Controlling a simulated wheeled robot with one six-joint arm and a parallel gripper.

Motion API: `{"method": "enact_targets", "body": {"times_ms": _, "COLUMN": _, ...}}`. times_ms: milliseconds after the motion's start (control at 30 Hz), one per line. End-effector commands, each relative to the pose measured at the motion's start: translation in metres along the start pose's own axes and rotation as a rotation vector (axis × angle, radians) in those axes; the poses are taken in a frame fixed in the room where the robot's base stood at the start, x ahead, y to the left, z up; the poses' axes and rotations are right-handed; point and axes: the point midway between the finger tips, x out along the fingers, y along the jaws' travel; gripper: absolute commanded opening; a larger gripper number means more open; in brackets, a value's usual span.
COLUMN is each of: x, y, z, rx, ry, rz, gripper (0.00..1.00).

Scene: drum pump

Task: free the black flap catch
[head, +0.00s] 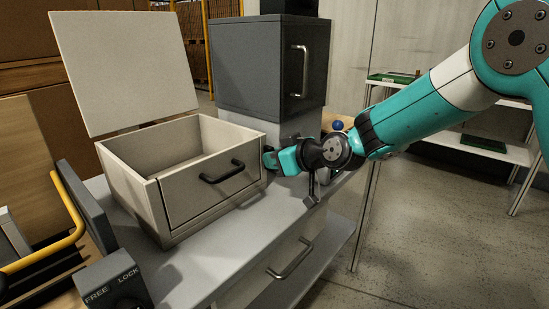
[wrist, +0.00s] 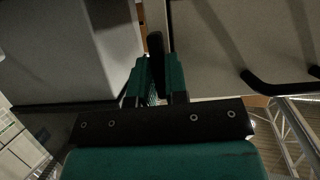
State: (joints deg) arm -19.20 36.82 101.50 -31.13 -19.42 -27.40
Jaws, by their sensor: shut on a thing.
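A pale box (head: 150,205) stands on the grey worktop with its lid (head: 125,70) tilted up and its inside open. Its front panel has a black bar handle (head: 222,173). My gripper (head: 270,158) is at the box's right front corner, to the right of the handle. In the wrist view my gripper (wrist: 156,85) is shut on a narrow black piece, the black flap catch (wrist: 155,45), which sticks out past the fingers beside the pale panel. Its lower part is hidden between the fingers. The head view does not show the catch clearly.
A dark grey cabinet (head: 260,65) with an upright metal handle stands close behind my gripper. A dark block marked FREE and LOCK (head: 112,280) is at the front left, near a yellow bar (head: 60,235). The worktop (head: 215,258) in front of the box is bare.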

Motion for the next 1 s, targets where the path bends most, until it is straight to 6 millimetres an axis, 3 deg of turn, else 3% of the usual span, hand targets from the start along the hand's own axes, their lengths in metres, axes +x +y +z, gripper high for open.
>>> {"method": "enact_targets", "body": {"times_ms": 667, "x": -0.0001, "y": 0.0010, "z": 0.0019, "rx": 0.059, "ry": -0.004, "rz": -0.022, "gripper": 0.00}}
{"method": "enact_targets", "body": {"times_ms": 700, "x": -0.0001, "y": 0.0010, "z": 0.0019, "rx": 0.059, "ry": -0.004, "rz": -0.022, "gripper": 0.21}}
{"method": "enact_targets", "body": {"times_ms": 800, "x": 0.0000, "y": 0.0009, "z": 0.0016, "rx": 0.058, "ry": -0.003, "rz": -0.022, "gripper": 0.39}}
{"method": "enact_targets", "body": {"times_ms": 1000, "x": 0.0001, "y": 0.0007, "z": 0.0008, "rx": 0.056, "ry": -0.001, "rz": -0.022, "gripper": 0.39}}
